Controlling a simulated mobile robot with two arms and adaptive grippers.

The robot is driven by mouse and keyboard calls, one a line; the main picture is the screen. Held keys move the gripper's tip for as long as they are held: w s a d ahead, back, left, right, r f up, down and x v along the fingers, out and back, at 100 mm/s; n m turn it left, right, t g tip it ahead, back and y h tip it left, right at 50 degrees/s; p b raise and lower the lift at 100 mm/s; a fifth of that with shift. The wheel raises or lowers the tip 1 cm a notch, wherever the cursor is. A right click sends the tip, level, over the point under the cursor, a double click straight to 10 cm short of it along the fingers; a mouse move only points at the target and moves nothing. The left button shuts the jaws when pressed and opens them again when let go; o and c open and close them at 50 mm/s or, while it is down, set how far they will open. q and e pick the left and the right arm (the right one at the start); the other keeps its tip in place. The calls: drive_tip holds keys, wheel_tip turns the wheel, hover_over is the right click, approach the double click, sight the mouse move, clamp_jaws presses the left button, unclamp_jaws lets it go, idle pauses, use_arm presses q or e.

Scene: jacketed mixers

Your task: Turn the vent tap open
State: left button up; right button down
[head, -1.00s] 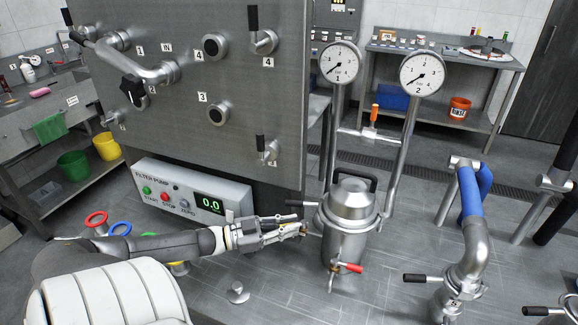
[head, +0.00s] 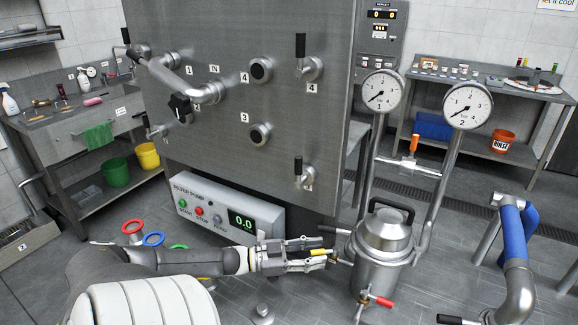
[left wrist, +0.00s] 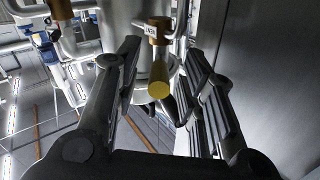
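The filter vessel (head: 378,250) is a steel pot with a black lid handle, standing right of my left gripper in the head view. The vent tap (left wrist: 159,78) has a yellow handle and a brass body with a small tag that seems to read VENT. In the head view its yellow handle (head: 318,252) shows at my fingertips. My left gripper (head: 318,254) is open, with one finger on each side of the tap. In the left wrist view (left wrist: 165,75) gaps show between the handle and both fingers. My right gripper is out of view.
A red-handled valve (head: 378,299) sticks out low on the vessel, and a black lever (head: 334,230) at its upper left. Two gauges (head: 381,91) stand on pipes behind it. The filter pump box (head: 228,208) and steel panel (head: 215,110) are behind my left arm.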

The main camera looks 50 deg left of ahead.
use_arm(q)
drive_tip(key=v, duration=1)
drive_tip(key=shift+s+a, duration=0.2)
drive_tip(key=shift+s, duration=0.15)
drive_tip(key=shift+f, duration=0.1)
